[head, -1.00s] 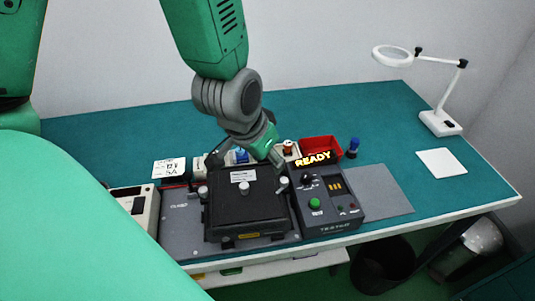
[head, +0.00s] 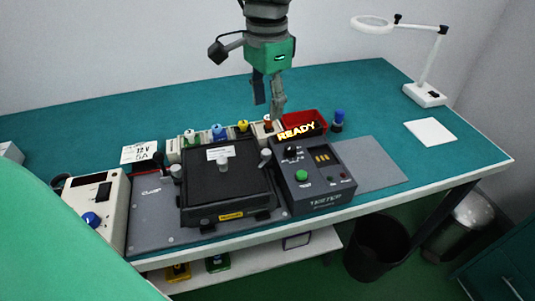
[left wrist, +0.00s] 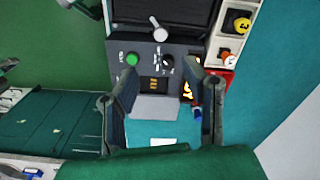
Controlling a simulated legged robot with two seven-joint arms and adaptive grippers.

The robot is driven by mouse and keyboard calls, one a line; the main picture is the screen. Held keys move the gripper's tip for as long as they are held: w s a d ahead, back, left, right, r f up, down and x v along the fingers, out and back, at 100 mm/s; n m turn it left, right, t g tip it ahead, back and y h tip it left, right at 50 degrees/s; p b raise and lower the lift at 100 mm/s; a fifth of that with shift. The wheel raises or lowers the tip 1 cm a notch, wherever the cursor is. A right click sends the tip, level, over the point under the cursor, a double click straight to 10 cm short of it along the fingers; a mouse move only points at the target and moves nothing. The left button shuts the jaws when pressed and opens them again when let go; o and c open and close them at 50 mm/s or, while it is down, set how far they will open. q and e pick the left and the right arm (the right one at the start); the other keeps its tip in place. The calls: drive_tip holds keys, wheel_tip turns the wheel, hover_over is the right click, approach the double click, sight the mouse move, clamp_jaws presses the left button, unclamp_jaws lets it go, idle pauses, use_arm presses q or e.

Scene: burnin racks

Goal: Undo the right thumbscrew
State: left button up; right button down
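The right thumbscrew (head: 265,157) is a pale grey knob on a post at the right edge of the black lidded fixture (head: 227,205), beside the tester. It also shows in the left wrist view (left wrist: 159,33). A similar left thumbscrew (head: 177,172) stands at the lid's left edge, and a round knob (head: 222,163) sits on the lid. My left gripper (head: 269,104) hangs above the back of the bench, up and behind the right thumbscrew and apart from it. In the left wrist view its fingers (left wrist: 160,76) are spread with nothing between them. My right gripper is out of view.
The tester (head: 318,183), with a glowing READY sign, stands right of the fixture. Several small coloured-knob blocks (head: 218,132) and a red bin (head: 305,121) stand behind. A power supply (head: 97,206) is at left, a magnifier lamp (head: 424,94) at far right.

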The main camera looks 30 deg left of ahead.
sight(267, 151)
use_arm(q)
wheel_tip(267, 151, down, 13)
drive_tip(key=shift+a+r+b, duration=0.1)
drive_tip(key=shift+b, duration=0.45)
clamp_jaws()
